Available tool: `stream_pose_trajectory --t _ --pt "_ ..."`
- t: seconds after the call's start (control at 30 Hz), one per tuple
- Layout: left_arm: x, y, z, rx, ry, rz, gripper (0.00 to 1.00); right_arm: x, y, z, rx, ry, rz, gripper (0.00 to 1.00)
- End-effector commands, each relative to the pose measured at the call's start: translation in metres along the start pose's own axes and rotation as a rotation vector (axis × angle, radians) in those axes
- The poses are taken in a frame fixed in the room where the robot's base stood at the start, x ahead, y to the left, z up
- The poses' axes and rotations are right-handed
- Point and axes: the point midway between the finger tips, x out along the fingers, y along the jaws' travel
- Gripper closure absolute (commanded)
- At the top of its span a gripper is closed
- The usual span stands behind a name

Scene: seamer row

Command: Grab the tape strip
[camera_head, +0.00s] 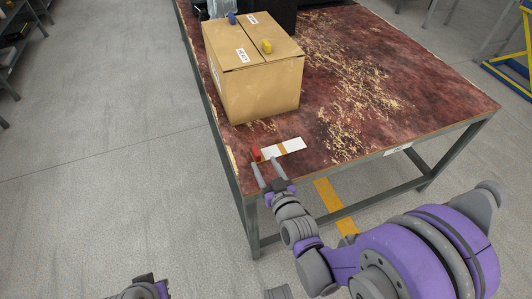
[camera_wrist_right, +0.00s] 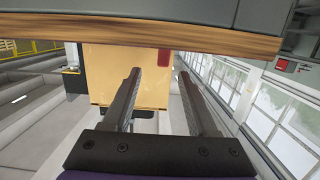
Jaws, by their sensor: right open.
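A flat white strip (camera_head: 294,145) with an orange band lies near the table's front left corner; I take it as the tape strip. A small red piece (camera_head: 256,155) is at its left end. A red piece also shows in the right wrist view (camera_wrist_right: 164,57), just under the table edge in that picture, beyond the fingertips. My right gripper (camera_head: 263,163) is open, its fingers pointing at the red end from the front edge; it also shows open and empty in the wrist view (camera_wrist_right: 160,73). Contact cannot be told. Only part of my left arm shows at the bottom left.
A closed cardboard box (camera_head: 262,90) stands behind the strip on the worn red table (camera_head: 425,95), with a blue and a yellow item on top. The table's right side is clear. A label (camera_head: 398,149) is on the front edge. Yellow floor tape (camera_head: 328,194) runs below.

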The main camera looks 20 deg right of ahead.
Motion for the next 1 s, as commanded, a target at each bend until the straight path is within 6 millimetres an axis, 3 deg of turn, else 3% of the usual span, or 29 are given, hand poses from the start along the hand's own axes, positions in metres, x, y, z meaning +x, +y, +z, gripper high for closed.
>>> stream_pose_trajectory --t 0.5,0.83,1.0 --pt "0.008 0.0 0.003 0.0 -0.003 0.0 1.0 0.069 -0.004 0.001 -0.001 -0.002 0.0 0.41" --pt "0.009 0.0 0.003 0.0 -0.003 0.0 1.0 0.075 -0.004 0.0 -0.001 -0.002 0.0 0.41" --pt "0.009 0.0 0.003 0.0 -0.003 0.0 1.0 0.075 -0.004 0.0 -0.001 -0.002 0.0 0.72"
